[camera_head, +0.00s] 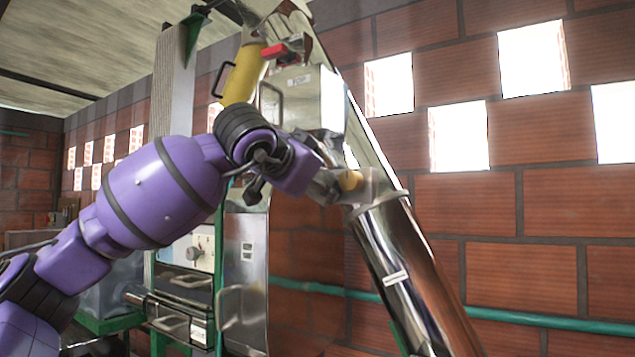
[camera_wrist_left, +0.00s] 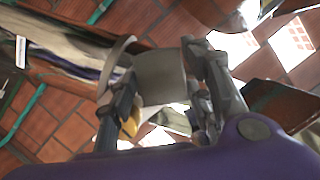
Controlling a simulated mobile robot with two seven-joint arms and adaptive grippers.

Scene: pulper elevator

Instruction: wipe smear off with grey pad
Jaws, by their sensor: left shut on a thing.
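My left gripper (camera_head: 345,184) reaches in from the left, at the upper end of a shiny steel tube (camera_head: 408,262). It is shut on the grey pad (camera_head: 376,184), which lies close against the tube's upper end; whether they touch is unclear. In the left wrist view, the pad (camera_wrist_left: 160,76) is a curved grey block between the two fingers of the left gripper (camera_wrist_left: 162,68). I cannot make out a smear; the gripper and pad hide part of the tube. My right gripper is not in view.
A steel box with a handle (camera_head: 303,98), a red lever (camera_head: 275,51) and a yellow cylinder (camera_head: 242,75) stand just above my arm. A brick wall (camera_head: 560,220) with a green pipe (camera_head: 540,320) runs behind. Steel machinery (camera_head: 242,260) stands below.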

